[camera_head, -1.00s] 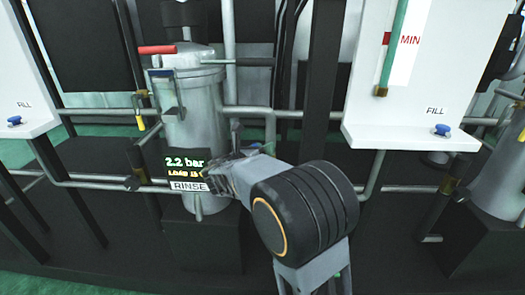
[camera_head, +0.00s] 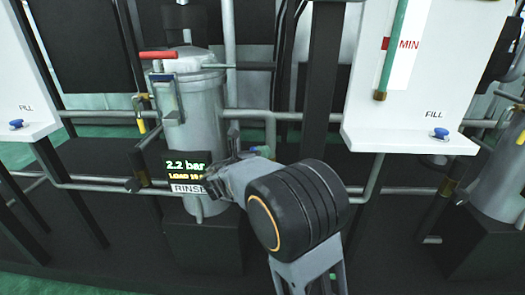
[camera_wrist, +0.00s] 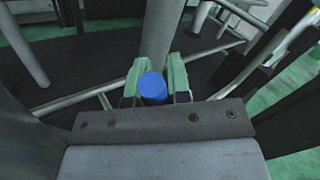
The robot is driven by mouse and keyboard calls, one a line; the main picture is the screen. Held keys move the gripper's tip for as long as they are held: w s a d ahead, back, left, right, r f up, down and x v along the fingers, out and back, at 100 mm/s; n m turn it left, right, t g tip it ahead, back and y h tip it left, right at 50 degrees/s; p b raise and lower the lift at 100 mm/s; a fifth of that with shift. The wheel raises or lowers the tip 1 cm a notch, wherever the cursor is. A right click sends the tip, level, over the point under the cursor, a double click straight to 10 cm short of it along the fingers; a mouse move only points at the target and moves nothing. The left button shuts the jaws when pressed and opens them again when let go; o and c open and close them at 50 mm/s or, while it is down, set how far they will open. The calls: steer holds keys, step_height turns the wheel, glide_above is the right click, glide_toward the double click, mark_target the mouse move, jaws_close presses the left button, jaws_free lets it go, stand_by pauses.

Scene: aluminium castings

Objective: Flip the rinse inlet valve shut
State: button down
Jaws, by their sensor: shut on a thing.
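The grey rinse vessel (camera_head: 204,112) stands left of centre in the head view, with a RINSE label (camera_head: 187,188) and a display reading 2.2 bar (camera_head: 187,165). In the wrist view my gripper (camera_wrist: 157,76) has its two green fingers closed about a blue handle end (camera_wrist: 152,90). A grey vertical pipe rises just behind it. In the head view my arm comes from the lower right and ends close to the right of the vessel's lower part. There the fingers are small and partly hidden, and a small blue piece (camera_head: 270,153) shows beside the pipe. The valve body is not clear.
A red lever (camera_head: 157,54) and a blue-edged bracket (camera_head: 165,78) are high on the vessel. White FILL panels with blue knobs (camera_head: 440,134) stand to either side. Horizontal and vertical pipes surround my gripper closely.

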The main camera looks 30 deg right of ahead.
steer(key=a+n+h+p, duration=0.1)
steer(key=w+f+n+t+p, duration=0.1)
steer(key=n+p, duration=0.1)
steer(key=shift+a+f+t+h, duration=0.15)
steer(key=shift+a+t+h, duration=0.15)
steer(key=shift+a+h, duration=0.1)
steer(key=c, duration=1.1)
jaws_free()
